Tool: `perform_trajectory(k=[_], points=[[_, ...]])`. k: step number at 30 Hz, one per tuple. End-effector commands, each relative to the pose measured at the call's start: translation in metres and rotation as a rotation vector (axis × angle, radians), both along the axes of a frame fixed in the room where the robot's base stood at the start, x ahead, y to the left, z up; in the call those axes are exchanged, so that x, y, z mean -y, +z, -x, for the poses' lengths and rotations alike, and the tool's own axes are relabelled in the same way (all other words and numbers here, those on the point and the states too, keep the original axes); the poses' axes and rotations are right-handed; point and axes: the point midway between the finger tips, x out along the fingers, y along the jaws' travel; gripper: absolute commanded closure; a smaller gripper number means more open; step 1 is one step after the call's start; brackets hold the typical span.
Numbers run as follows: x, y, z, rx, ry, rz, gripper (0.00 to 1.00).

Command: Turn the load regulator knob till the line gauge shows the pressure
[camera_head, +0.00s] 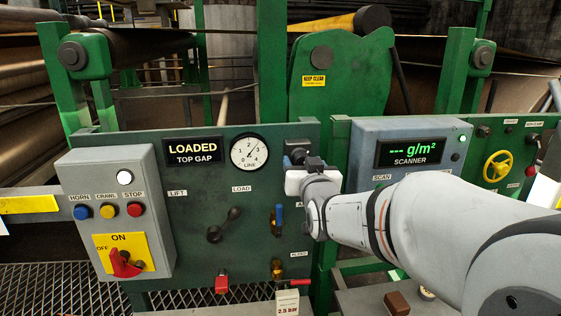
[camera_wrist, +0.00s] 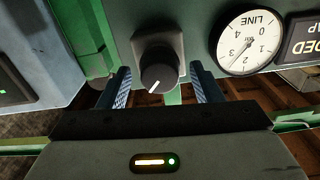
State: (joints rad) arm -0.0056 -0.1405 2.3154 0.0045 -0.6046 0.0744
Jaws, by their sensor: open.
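The load regulator knob (camera_wrist: 158,72) is a round black knob on a dark square mount; its white mark points down and slightly left in the wrist view. My gripper (camera_wrist: 161,78) is open, one finger on each side of the knob; I cannot tell whether they touch it. In the head view my gripper (camera_head: 303,172) covers most of the knob. The line gauge (camera_head: 249,152) has a white dial, its needle pointing up and right, between 2 and 3. It also shows upside down in the wrist view (camera_wrist: 247,43).
A sign (camera_head: 192,152) reads LOADED, TOP GAP. Below are a black lever (camera_head: 224,225), a blue-handled valve (camera_head: 279,219), a red-handled valve (camera_head: 290,282) and a tag (camera_head: 287,303) reading 2.5 bar. The scanner box (camera_head: 411,130) stands right of the knob.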

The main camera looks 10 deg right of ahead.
Motion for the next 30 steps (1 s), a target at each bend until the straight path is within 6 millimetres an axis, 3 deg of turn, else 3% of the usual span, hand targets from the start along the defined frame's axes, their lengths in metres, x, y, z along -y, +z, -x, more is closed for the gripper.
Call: perform_trajectory(k=[8, 24, 30], points=[[0.0004, -0.0002, -0.0015, 0.0, -0.001, 0.0, 0.41], [0.001, -0.0003, -0.0013, 0.0, -0.002, 0.0, 0.84], [0.001, -0.0038, -0.0015, 0.002, -0.002, 0.04, 0.86]])
